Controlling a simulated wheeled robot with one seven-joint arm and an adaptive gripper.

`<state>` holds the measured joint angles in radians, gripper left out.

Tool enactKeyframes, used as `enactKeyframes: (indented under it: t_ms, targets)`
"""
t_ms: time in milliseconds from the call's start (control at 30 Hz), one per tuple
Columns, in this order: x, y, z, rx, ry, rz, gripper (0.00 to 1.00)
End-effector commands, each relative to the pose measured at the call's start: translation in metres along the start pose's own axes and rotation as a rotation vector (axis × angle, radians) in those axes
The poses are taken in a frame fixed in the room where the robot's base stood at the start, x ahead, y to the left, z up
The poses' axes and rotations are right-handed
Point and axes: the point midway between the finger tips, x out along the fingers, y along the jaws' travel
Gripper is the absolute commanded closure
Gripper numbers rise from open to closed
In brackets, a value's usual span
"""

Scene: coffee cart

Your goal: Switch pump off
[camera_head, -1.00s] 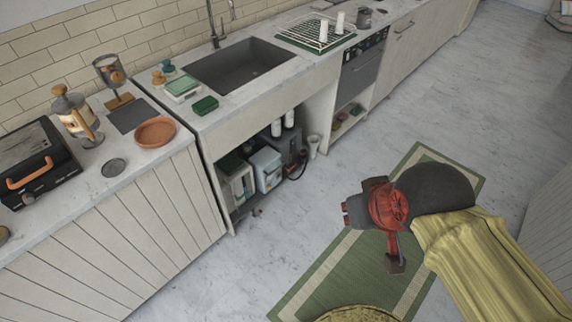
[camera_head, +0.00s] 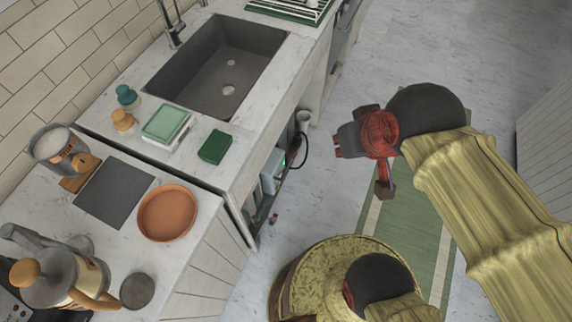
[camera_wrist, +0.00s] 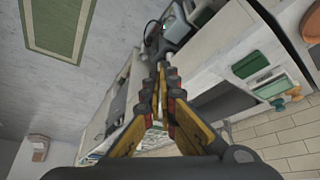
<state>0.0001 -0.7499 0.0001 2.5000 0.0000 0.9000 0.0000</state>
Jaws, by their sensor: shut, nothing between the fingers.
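In the head view my gripper (camera_head: 341,145) is shut and empty, held above the floor to the right of the open cabinet under the sink. In the wrist view its fingertips (camera_wrist: 162,70) are together and point toward that cabinet. A dark unit with a small green light (camera_head: 284,161), which looks like the pump, sits inside the cabinet with a black hose (camera_head: 304,152) looping out beside it.
A light blue box (camera_head: 270,178) stands beside the unit. The counter edge and sink (camera_head: 215,70) overhang the cabinet. A green sponge (camera_head: 215,147) and a terracotta dish (camera_head: 167,212) lie on the counters. A green mat (camera_head: 410,200) covers otherwise open floor.

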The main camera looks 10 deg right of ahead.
Motion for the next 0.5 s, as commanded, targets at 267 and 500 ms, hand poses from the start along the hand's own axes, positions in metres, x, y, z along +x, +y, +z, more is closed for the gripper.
enactKeyframes:
  t_ms: [267, 500]
  targets:
    - [-0.0002, 0.0000, 0.0000, 0.000, 0.001, 0.000, 1.00]
    - [0.0066, -0.0013, -0.0063, 0.016, -0.022, -0.007, 1.00]
